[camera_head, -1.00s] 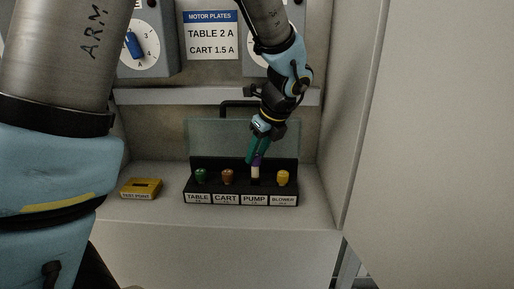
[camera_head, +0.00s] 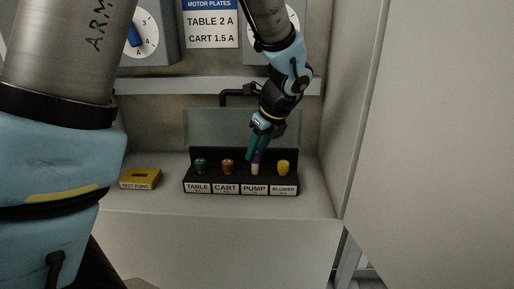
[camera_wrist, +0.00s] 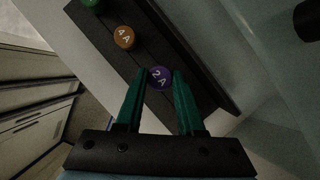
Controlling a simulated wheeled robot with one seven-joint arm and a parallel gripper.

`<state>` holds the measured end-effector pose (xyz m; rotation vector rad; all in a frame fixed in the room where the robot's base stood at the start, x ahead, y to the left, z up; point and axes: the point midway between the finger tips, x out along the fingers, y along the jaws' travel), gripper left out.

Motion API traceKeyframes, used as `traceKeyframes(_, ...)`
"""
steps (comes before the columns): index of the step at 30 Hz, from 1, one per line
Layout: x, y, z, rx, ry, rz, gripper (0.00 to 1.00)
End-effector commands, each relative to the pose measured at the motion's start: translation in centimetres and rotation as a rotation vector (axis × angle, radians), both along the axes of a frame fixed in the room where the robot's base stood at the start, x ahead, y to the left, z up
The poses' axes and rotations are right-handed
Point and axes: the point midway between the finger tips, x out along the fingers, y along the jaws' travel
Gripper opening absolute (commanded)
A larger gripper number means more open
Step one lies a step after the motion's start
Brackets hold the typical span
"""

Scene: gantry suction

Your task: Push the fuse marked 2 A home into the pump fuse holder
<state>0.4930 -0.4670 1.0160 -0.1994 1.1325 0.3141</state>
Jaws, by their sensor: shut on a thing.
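The fuse marked 2 A has a purple cap (camera_wrist: 160,77) facing the wrist camera. In the head view, the purple fuse (camera_head: 256,157) stands above the PUMP position with its pale body still showing below the cap. My gripper (camera_head: 252,155) has green fingers, shut on this fuse from above; in the wrist view the cap sits between the fingertips of my gripper (camera_wrist: 160,76). The black fuse holder block (camera_head: 212,179) carries labels TABLE, CART, PUMP and BLOWER. The fuse's lower end and the PUMP opening are hard to make out.
A green fuse (camera_head: 200,166), a brown fuse (camera_head: 227,167), marked 4 A in the wrist view, and a yellow fuse (camera_head: 283,168) stand in the neighbouring holders. A clear cover (camera_head: 215,127) rises behind the block. A yellow test point box (camera_head: 140,179) lies left.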

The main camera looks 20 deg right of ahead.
Motion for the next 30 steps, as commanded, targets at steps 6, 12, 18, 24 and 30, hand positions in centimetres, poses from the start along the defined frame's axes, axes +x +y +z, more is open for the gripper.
traceKeyframes(6, 0.0, 0.0, -1.0, 0.001, 0.0, 0.0, 0.0)
traceKeyframes(12, 0.0, 0.0, -1.8, 0.0, 0.0, 0.0, 0.0)
traceKeyframes(18, 0.0, 0.0, -2.5, 0.0, 0.0, 0.0, 0.0)
traceKeyframes(24, 0.0, 0.0, -2.7, -0.001, 0.0, 0.0, 0.49)
traceKeyframes(30, 0.0, 0.0, -2.7, -0.001, 0.0, 0.0, 0.71)
